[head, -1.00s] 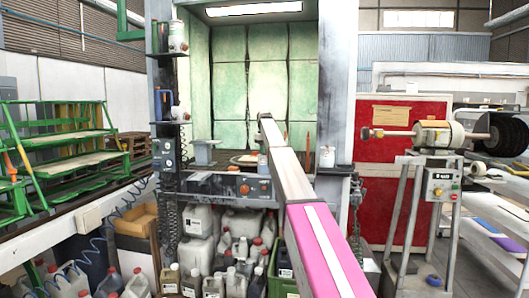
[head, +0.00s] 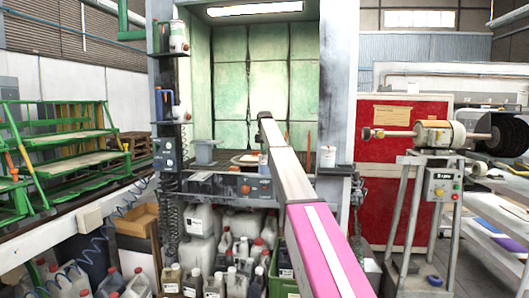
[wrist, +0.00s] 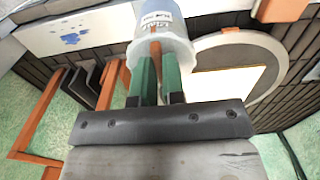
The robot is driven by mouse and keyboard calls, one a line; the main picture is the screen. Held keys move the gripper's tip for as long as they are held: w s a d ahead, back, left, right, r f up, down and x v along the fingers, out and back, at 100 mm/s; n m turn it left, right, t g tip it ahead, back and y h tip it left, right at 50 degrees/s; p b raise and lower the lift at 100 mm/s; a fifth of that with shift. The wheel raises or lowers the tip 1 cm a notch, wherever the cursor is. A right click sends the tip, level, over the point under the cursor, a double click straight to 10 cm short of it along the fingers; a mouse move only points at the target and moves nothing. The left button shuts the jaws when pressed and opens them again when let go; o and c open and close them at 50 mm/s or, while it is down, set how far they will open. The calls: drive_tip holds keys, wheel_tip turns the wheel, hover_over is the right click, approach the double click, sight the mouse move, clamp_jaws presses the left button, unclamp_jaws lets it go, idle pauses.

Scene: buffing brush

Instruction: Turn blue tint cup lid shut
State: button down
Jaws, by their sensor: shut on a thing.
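In the wrist view the cup (wrist: 163,20) is a pale, translucent, bluish-white tub with a printed label. It is cut off by the top edge. My gripper (wrist: 159,60) has two green fingers reaching up to the cup's near rim, close together and shut on it at the lid end. A thin orange-brown strip shows between the fingers. The lid's edge is hard to tell from the cup, so its turn cannot be read. In the head view my arm hides the gripper, and the cup cannot be made out clearly.
A round grey-rimmed plate (wrist: 275,52) lies right of the cup in the wrist view. A white card with a blue splash (wrist: 72,28) and orange-brown bars (wrist: 106,85) are left. In the head view a white container (head: 327,157) stands on the booth's right ledge.

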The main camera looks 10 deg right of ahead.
idle(0.5)
drive_tip(key=c, duration=1.2)
unclamp_jaws()
wheel_tip(320, 180, up, 11)
drive_tip(key=shift+f, duration=0.1)
